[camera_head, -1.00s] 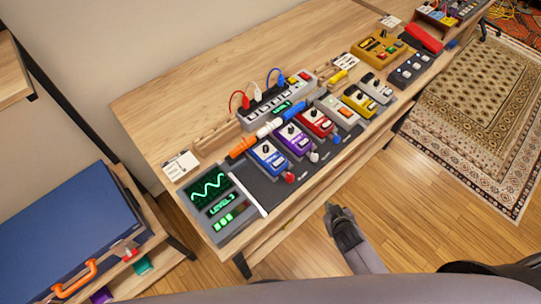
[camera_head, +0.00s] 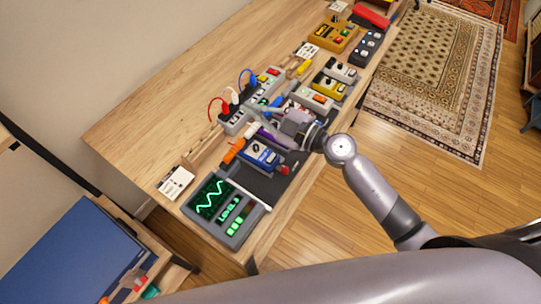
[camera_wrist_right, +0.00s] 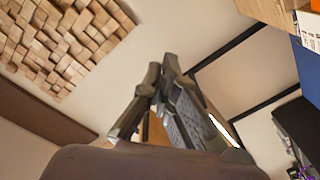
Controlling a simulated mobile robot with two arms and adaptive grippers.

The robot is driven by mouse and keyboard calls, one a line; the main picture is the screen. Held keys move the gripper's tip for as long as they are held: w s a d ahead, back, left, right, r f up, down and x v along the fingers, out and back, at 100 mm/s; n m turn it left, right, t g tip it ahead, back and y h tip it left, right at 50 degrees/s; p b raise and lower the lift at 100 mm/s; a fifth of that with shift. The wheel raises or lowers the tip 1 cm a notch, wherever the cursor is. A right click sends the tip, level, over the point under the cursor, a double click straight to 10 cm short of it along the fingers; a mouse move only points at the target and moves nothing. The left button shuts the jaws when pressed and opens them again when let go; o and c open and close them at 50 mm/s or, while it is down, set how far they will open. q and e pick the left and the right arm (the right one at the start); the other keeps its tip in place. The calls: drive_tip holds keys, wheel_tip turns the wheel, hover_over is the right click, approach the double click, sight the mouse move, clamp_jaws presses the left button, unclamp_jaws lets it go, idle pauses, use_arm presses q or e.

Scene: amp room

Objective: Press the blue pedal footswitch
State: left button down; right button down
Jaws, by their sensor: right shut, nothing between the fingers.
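The blue pedal (camera_head: 260,154) sits on the dark pedalboard (camera_head: 262,186) on the wooden table, just behind the green-lit display unit in the head view. A red round cap (camera_head: 284,170) shows at its front end. The right wrist view shows the shut fingers (camera_wrist_right: 157,80) against the wall; no pedal is seen there. My left gripper is not in view.
An orange-and-white marker-like object (camera_head: 233,151) lies behind the blue pedal. A power strip (camera_head: 240,118) with cables stands farther back. The display unit (camera_head: 226,211) is at the near end. More pedals, including a yellow one (camera_head: 328,86), continue up the table.

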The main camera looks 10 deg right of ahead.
sight(271, 160)
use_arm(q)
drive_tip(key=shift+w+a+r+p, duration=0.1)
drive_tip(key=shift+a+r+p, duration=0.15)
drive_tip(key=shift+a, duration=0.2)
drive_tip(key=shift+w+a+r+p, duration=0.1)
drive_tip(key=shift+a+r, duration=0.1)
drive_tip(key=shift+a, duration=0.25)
use_arm(e)
drive_tip(key=s+d+f+n+g+h, duration=0.2)
drive_tip(key=d+f+n+g+h, duration=0.1)
drive_tip(key=f+g+h, duration=0.2)
wheel_tip(271, 160, down, 3)
drive_tip(key=shift+d+f+g, duration=0.1)
drive_tip(key=shift+d+g, duration=0.3)
drive_tip(key=shift+g, duration=0.8)
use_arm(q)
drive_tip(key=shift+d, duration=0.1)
use_arm(e)
drive_tip(key=shift+n, duration=0.3)
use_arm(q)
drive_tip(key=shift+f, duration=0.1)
use_arm(e)
drive_tip(key=shift+f, duration=0.1)
